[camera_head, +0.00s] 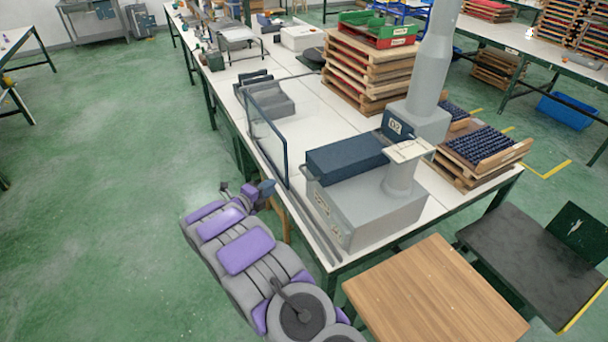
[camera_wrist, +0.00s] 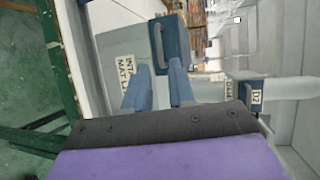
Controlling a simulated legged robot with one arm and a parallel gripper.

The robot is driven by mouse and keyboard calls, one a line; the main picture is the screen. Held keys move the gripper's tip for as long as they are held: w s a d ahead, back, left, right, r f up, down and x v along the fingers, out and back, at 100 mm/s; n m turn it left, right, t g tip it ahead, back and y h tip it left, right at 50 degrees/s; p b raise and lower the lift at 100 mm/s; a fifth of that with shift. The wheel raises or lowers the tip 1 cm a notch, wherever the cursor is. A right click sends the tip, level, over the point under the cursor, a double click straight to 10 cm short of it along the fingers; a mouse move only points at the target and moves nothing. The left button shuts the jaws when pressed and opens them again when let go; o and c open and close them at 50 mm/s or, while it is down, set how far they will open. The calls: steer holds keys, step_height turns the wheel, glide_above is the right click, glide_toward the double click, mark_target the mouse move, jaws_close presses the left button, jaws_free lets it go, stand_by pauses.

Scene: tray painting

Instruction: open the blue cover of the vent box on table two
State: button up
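The vent box (camera_head: 365,212) is a grey box near the front end of the white table. Its blue cover (camera_head: 345,157) lies flat over the left part of its top and looks shut. In the wrist view the cover (camera_wrist: 172,32) shows end-on, with a grey bar handle (camera_wrist: 158,45) on its face. My gripper (camera_head: 265,189) is at the table's left edge, left of the box and apart from it. In the wrist view the two blue fingers of my gripper (camera_wrist: 158,66) are spread with nothing between them, pointing toward the handle. The fingers do not touch the cover.
A clear upright panel (camera_head: 266,135) with a dark frame stands along the table's left edge, close to my gripper. A grey duct (camera_head: 430,60) and stacked wooden trays (camera_head: 365,80) stand behind the box. A wooden-topped stand (camera_head: 435,295) is in front. The floor at left is clear.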

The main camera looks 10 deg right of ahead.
steer(key=s+f+h, duration=0.1)
steer(key=b, duration=0.2)
glide_toward(304, 172)
steer(key=shift+m+g, duration=0.3)
steer(key=shift+m, duration=0.1)
steer(key=x, duration=1)
steer(key=shift+f, duration=0.25)
jaws_close()
steer(key=shift+f, duration=0.1)
